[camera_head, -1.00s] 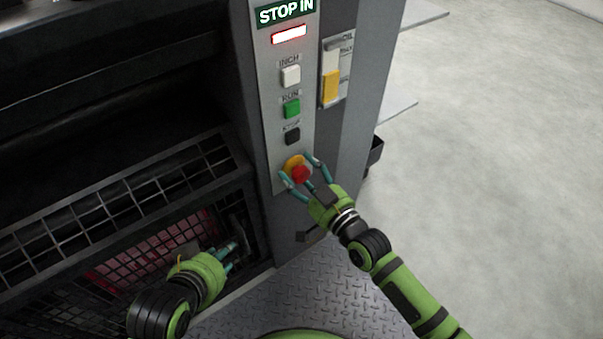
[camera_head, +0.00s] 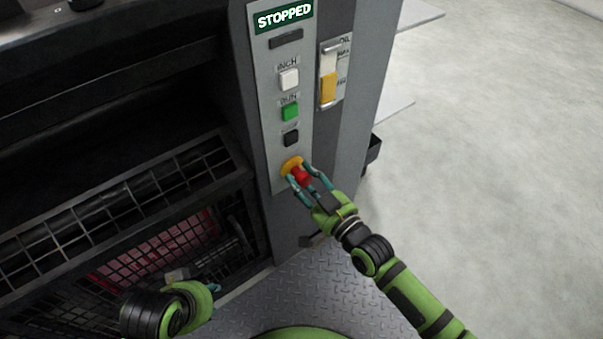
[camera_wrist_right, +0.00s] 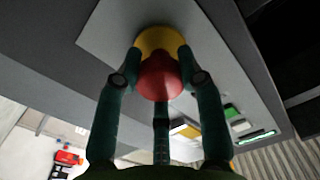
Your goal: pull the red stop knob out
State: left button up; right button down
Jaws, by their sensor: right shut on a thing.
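The red stop knob (camera_head: 301,176) sits on a yellow base (camera_head: 291,165) near the bottom of the grey control panel. My right gripper (camera_head: 308,174) is shut on the knob, its teal fingers around it. In the right wrist view the red knob (camera_wrist_right: 160,77) stands between the fingers, in front of the yellow base (camera_wrist_right: 160,40). The panel's sign (camera_head: 284,16) reads STOPPED, and the lamp (camera_head: 286,39) under it is dark. My left gripper (camera_head: 213,289) is at the lower left by the mesh guard; its fingers are mostly hidden.
Above the knob are a black button (camera_head: 291,138), a green RUN button (camera_head: 290,111) and a white INCH button (camera_head: 289,79). An oil gauge (camera_head: 329,75) is to their right. A mesh guard (camera_head: 60,245) stands at left. Open floor (camera_head: 500,150) lies to the right.

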jog(key=shift+r, duration=0.1)
pick_arm(q)
jog(key=shift+s+a+f, duration=0.1)
jog(key=shift+s+a, duration=0.05)
jog(key=shift+s, duration=0.15)
pick_arm(e)
jog(key=c, duration=0.8)
grip_release()
jog(key=shift+s+d, duration=0.1)
jog(key=shift+c, duration=0.2)
jog(key=shift+o, duration=0.5)
jog(key=shift+s, duration=0.1)
jog(key=v, duration=1.2)
